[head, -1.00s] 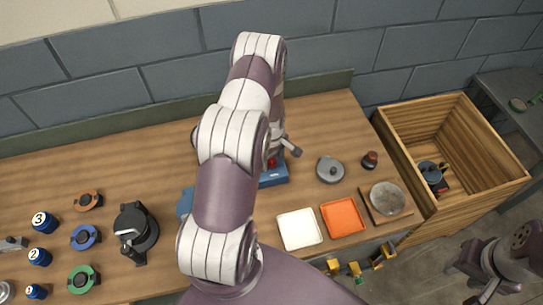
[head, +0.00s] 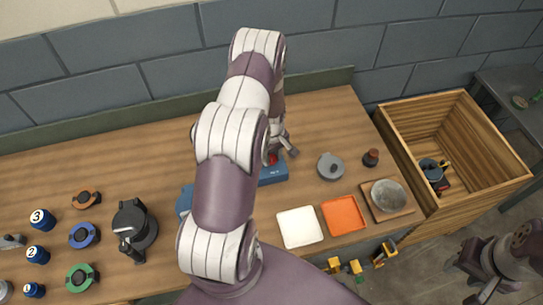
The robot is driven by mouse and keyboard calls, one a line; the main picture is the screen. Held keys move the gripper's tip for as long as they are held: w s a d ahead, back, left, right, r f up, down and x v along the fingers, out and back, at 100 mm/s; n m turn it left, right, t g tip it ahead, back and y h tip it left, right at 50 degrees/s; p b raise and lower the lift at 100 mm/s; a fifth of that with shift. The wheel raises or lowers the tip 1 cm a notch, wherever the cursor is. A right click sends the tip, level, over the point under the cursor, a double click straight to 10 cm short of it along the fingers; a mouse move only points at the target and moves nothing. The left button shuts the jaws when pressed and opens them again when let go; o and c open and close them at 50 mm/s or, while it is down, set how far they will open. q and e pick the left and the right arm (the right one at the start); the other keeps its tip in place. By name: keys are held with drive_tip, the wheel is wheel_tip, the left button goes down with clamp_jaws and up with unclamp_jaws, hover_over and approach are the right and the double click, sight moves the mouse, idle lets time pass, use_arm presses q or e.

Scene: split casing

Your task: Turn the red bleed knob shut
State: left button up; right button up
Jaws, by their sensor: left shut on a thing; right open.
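The red bleed knob (head: 272,158) shows as a small red patch on a blue casing (head: 273,175) near the middle of the bench. My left arm hides much of the casing and most of the knob. My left gripper (head: 276,151) is at the knob, shut on it, with its fingers largely hidden behind the arm. My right gripper (head: 487,291) is open and empty at the lower right, away from the bench.
A grey lidded pot (head: 330,167), a dark red-topped item (head: 371,158), a white tray (head: 299,228), an orange tray (head: 343,215) and a dish (head: 388,195) lie right of the casing. A wooden crate (head: 402,160) stands beyond. Bench left of the arm is partly clear.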

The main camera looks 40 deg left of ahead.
use_arm(q)
drive_tip(key=m+b, duration=0.1)
drive_tip(key=m, duration=0.2)
drive_tip(key=shift+f+m, duration=0.1)
drive_tip(key=shift+m, duration=0.2)
drive_tip(key=m+b, duration=0.2)
drive_tip(key=m, duration=0.2)
drive_tip(key=shift+m, duration=0.3)
drive_tip(key=m+b, duration=0.1)
drive_tip(key=m, duration=0.7)
drive_tip(key=shift+b, duration=0.4)
drive_tip(key=m, duration=0.4)
drive_tip(key=shift+m+b, duration=0.3)
drive_tip(key=shift+b, duration=0.1)
drive_tip(key=m, duration=0.4)
drive_tip(key=shift+m, duration=0.3)
drive_tip(key=m+b, duration=0.1)
drive_tip(key=m, duration=0.3)
drive_tip(key=shift+w+m, duration=0.1)
drive_tip(key=shift+m, duration=2)
drive_tip(key=shift+r+m, duration=0.2)
drive_tip(key=shift+m, duration=0.1)
